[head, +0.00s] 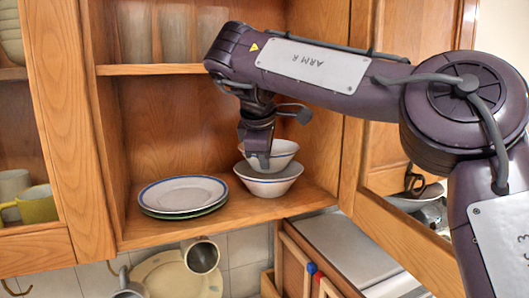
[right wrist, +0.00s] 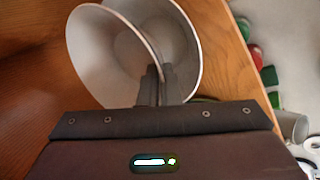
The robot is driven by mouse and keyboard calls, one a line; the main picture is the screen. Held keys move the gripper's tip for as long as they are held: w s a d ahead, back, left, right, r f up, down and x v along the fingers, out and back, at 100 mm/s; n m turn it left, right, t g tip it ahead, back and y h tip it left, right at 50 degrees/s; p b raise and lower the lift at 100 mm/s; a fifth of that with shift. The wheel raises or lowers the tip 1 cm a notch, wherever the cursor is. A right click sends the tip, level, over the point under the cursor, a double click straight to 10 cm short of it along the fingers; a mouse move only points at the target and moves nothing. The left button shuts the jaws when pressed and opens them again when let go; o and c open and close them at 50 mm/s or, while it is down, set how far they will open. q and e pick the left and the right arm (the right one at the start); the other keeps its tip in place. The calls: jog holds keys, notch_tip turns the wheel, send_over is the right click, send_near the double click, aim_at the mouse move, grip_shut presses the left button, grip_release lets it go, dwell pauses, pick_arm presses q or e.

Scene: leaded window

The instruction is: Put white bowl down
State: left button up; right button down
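A white bowl with a dark rim line (head: 285,147) sits in or just above a second white bowl (head: 268,186) on the open cabinet's lower shelf (head: 235,222). My right gripper (head: 262,162) comes down on the upper bowl's near side, with its fingers closed together at the rim. In the right wrist view the fingers (right wrist: 159,84) pinch the rim of the nearer, tilted bowl (right wrist: 95,55), which overlaps the other bowl (right wrist: 183,45). I cannot tell whether the held bowl rests fully on the lower one. My left gripper is out of view.
A stack of plates (head: 183,193) lies left of the bowls on the same shelf. Glasses (head: 174,35) stand on the shelf above. The cabinet's side post (head: 352,110) is close to my right arm. Mugs (head: 38,204) stand in the left compartment.

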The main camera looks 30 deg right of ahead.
jog(key=shift+s+r, duration=0.1)
jog(key=shift+s+a+f, duration=0.1)
jog(key=shift+a+f, duration=0.05)
jog(key=shift+f, duration=0.05)
jog(key=shift+f+b, duration=0.4)
jog(key=shift+f, duration=0.05)
jog(key=c, duration=1.6)
grip_release()
jog(key=shift+r, duration=0.1)
jog(key=shift+c, duration=0.2)
